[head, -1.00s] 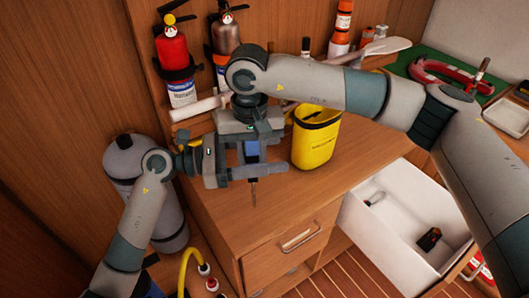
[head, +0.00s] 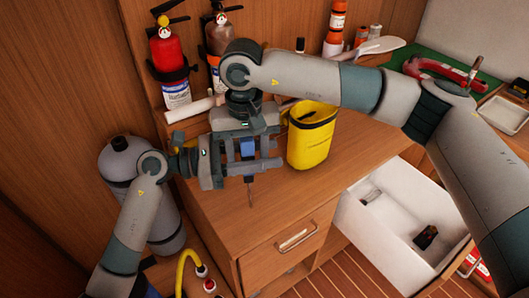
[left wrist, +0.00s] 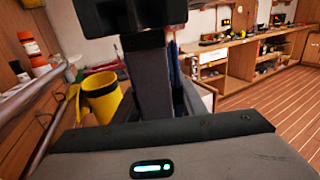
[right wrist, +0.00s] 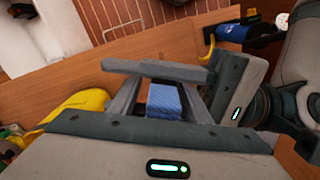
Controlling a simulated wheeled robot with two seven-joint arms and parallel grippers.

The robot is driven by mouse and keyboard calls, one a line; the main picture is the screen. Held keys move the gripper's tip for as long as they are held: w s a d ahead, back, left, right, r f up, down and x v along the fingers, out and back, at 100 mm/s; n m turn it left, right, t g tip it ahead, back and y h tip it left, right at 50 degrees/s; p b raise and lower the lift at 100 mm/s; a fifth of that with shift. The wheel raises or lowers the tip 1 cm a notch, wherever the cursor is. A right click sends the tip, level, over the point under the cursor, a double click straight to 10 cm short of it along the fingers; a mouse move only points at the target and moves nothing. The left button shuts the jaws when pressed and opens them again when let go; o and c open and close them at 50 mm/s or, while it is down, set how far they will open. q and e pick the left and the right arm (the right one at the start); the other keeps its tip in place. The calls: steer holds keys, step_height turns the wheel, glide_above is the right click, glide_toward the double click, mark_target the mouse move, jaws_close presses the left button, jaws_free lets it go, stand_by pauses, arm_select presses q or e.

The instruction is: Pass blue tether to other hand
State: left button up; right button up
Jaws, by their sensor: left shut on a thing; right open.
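The blue tether (head: 248,147) is a short folded blue band, with a thin dark piece hanging below it over the wooden cabinet top. My left gripper (head: 264,157) comes in from the left and is shut on the tether. My right gripper (head: 246,154) comes down from above, open, with its fingers on either side of the tether. The right wrist view shows the blue band (right wrist: 165,101) between the right fingers, with the left gripper (right wrist: 155,72) crossing there. In the left wrist view the grippers mostly hide the tether.
A yellow pouch (head: 311,140) stands right beside the grippers. Fire extinguishers (head: 170,65) hang behind on the left, near a grey cylinder (head: 150,205). An open white drawer (head: 385,238) with small items is at the lower right. The cabinet top in front is clear.

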mark_target(246, 143)
step_height(246, 143, up, 11)
stand_by(0.4)
steer(key=shift+r, duration=0.1)
